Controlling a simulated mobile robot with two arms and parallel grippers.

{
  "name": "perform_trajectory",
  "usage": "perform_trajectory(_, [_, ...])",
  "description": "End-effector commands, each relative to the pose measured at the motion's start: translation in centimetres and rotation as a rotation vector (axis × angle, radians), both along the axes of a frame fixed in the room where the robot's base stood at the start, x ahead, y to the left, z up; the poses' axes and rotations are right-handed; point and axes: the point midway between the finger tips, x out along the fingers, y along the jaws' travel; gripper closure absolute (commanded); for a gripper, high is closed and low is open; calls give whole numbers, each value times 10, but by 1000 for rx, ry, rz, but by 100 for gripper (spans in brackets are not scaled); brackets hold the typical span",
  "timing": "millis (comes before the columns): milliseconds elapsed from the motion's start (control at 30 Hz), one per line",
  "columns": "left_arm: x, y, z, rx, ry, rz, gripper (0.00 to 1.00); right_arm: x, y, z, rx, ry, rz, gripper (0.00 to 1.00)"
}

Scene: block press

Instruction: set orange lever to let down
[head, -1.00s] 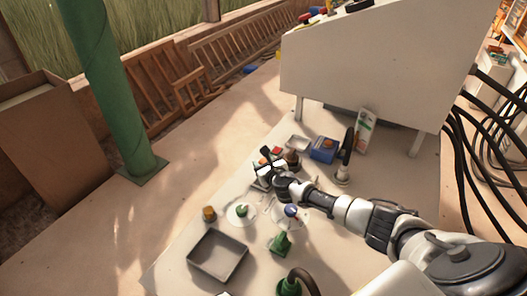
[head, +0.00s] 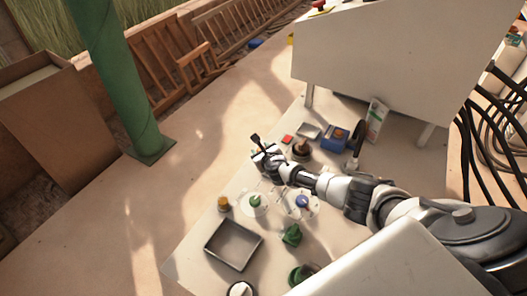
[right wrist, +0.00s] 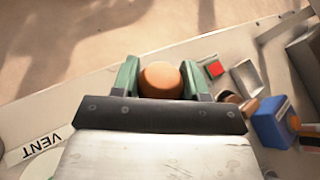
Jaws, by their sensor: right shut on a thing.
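The orange lever's round knob (right wrist: 160,79) sits between the green fingertips of my right gripper (right wrist: 160,82) in the right wrist view. The gripper is shut on it. The lever's stem and base are hidden behind the gripper body, so I cannot tell the lever's tilt. In the head view my right gripper (head: 262,153) is over the far left part of the table, left of the red square. The knob is not clear there. A "VENT" label (right wrist: 42,146) shows upside down at the lower left of the right wrist view. My left gripper is not in view.
A small red square (head: 287,139), a blue box (head: 335,139) and a grey tray (head: 206,245) are on the table. Green-knobbed (head: 255,202) and blue-knobbed (head: 302,201) fittings stand nearer. A large white panel (head: 400,55) rises behind.

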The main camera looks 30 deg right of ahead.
Motion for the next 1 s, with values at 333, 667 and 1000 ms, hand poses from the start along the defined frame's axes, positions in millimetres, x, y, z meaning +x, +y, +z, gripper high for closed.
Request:
perform_trajectory(333, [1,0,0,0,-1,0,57,0,4,-1,6,1,7,99])
perform_trajectory(667, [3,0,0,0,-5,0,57,0,2,-1,3,1,4,31])
perform_trajectory(1000, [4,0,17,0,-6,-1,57,-20,4,11,1,3,6,31])
